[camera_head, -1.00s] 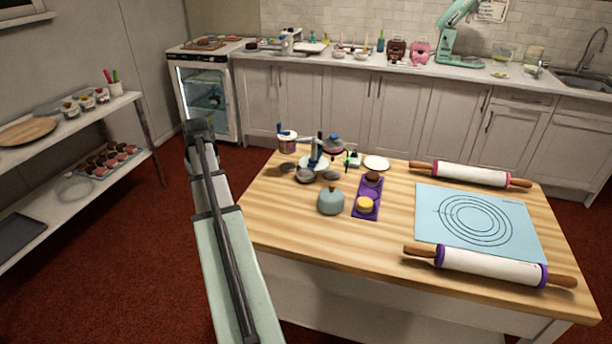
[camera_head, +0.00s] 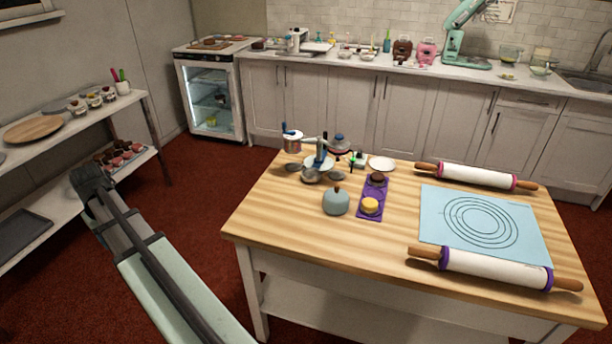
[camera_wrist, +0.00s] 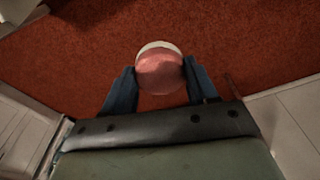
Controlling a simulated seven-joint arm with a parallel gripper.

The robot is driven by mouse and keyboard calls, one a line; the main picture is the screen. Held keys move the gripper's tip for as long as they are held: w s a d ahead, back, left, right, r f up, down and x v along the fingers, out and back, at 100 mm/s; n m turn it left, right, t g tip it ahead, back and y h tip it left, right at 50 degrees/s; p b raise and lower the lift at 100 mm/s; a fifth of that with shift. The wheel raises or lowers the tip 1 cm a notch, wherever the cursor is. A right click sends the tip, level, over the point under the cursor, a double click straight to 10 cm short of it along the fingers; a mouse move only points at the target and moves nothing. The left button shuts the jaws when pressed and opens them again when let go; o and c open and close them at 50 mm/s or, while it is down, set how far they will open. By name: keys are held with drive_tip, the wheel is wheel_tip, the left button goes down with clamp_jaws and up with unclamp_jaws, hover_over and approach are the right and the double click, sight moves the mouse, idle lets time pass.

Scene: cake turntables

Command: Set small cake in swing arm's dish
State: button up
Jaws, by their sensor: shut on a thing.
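My gripper (camera_wrist: 160,76) shows in the wrist view, its two blue fingers shut on the sides of a small round pink cake (camera_wrist: 160,72) with a pale edge. The cake is held over the red floor. In the head view my arm runs along the lower left, left of the table, and the gripper and cake cannot be made out. A stand with a blue post (camera_head: 321,151) and small dishes is at the table's back left. A white dish (camera_head: 313,163) is at the post and a grey dish (camera_head: 310,176) is in front. Which one is on the swing arm is unclear.
The wooden table (camera_head: 300,220) holds a blue-grey lidded pot (camera_head: 335,204), a purple tray (camera_head: 372,191) with a yellow and a dark cake, a blue mat (camera_head: 440,225) and two rolling pins. Shelves (camera_head: 130,172) with cakes stand at the left. The table's front left is clear.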

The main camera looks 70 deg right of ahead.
drive_tip(key=w+a+f+n, duration=0.1)
drive_tip(key=a+n, duration=0.1)
drive_tip(key=a, duration=1.3)
drive_tip(key=s+d+m, duration=0.2)
drive_tip(key=d, duration=0.7)
drive_tip(key=s+d+m, duration=0.2)
drive_tip(key=d, duration=0.8)
wheel_tip(320, 180, up, 6)
drive_tip(key=m+g, duration=0.1)
drive_tip(key=m, duration=0.6)
hover_over(311, 174)
drive_tip(key=shift+h, duration=0.3)
drive_tip(key=f, duration=0.9)
drive_tip(key=shift+a, duration=0.2)
drive_tip(key=o, duration=1)
